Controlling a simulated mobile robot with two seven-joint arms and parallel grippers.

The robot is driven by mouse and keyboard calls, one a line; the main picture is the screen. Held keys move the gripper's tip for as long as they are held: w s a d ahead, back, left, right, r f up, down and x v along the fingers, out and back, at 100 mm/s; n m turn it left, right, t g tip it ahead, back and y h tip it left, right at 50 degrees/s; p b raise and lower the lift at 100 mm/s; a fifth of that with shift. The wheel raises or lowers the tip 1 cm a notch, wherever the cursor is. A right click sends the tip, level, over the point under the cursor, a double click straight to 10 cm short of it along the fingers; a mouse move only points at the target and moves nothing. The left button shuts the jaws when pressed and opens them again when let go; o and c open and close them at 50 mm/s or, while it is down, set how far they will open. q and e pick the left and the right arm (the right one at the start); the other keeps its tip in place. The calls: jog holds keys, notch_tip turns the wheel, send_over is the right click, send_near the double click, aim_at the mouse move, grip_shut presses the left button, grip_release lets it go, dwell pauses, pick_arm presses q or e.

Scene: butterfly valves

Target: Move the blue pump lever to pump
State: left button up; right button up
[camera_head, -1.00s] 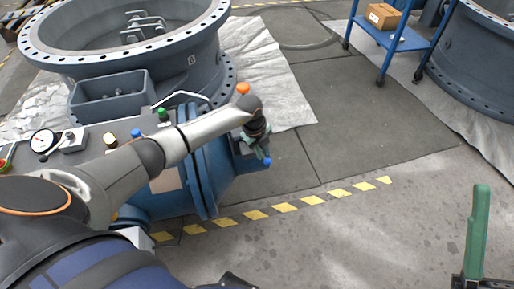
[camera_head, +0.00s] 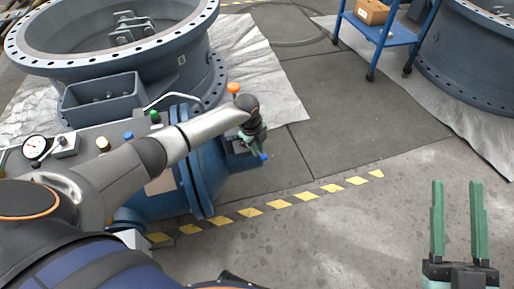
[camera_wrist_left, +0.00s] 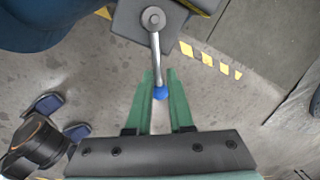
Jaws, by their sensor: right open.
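The blue pump lever is a thin metal rod with a blue ball knob (camera_wrist_left: 160,92), running from a round pivot (camera_wrist_left: 153,18) on a grey block in the left wrist view. My left gripper (camera_wrist_left: 159,73) has one green finger on each side of the knob, with narrow gaps; firm contact does not show. In the head view the blue knob (camera_head: 264,157) sticks out just below my left gripper (camera_head: 249,143), whose fingers are small and partly hidden by the wrist. My right gripper (camera_head: 457,184) is open and empty above the floor at the lower right.
The blue pump body (camera_head: 207,170) stands beside the lever, with an orange knob (camera_head: 233,87) above. A gauge (camera_head: 34,147) and buttons sit on its panel. Behind is a large flanged valve (camera_head: 130,70). A blue cart (camera_head: 385,32) stands far right. The floor (camera_head: 340,235) between is clear.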

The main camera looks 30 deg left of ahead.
pick_arm(q)
jog(key=o, duration=0.3)
jog(key=shift+s+r, duration=0.1)
jog(key=shift+r, duration=0.15)
jog(key=p+v, duration=0.4)
jog(key=v, duration=0.8)
jog(key=shift+p, duration=0.35)
pick_arm(e)
notch_tip(320, 180, down, 25)
jog(key=s+d+m+g+h, duration=0.1)
jog(key=m+g+h, duration=0.4)
jog(key=g, duration=0.5)
jog(key=shift+s+f+g+h, duration=0.15)
jog(key=shift+s+g+h, duration=0.2)
jog(key=shift+s, duration=0.5)
